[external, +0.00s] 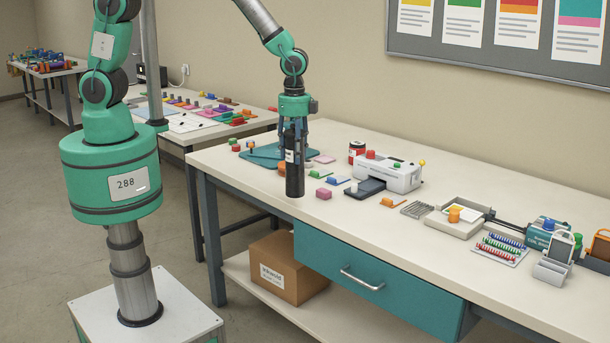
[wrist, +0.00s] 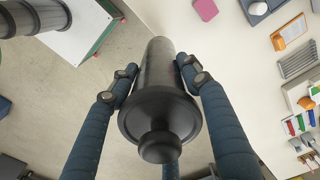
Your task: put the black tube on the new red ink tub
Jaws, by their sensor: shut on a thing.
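My gripper (external: 294,148) is shut on the black tube (external: 295,181), which hangs upright below it near the front edge of the workbench. In the wrist view, the blue fingers of my gripper (wrist: 158,70) close on both sides of the black tube (wrist: 157,98), with its round knobbed end toward the camera. A red ink tub (external: 357,151) with a dark band stands farther back on the workbench, to the right of the tube and apart from it. I cannot pick out the tub in the wrist view.
The workbench (external: 232,158) holds a teal mat (external: 262,152), a white laminator-like machine (external: 388,175), small coloured pieces, and trays and racks to the right. A teal drawer (external: 335,262) and a cardboard box (external: 288,270) are below. The front strip of the top is mostly bare.

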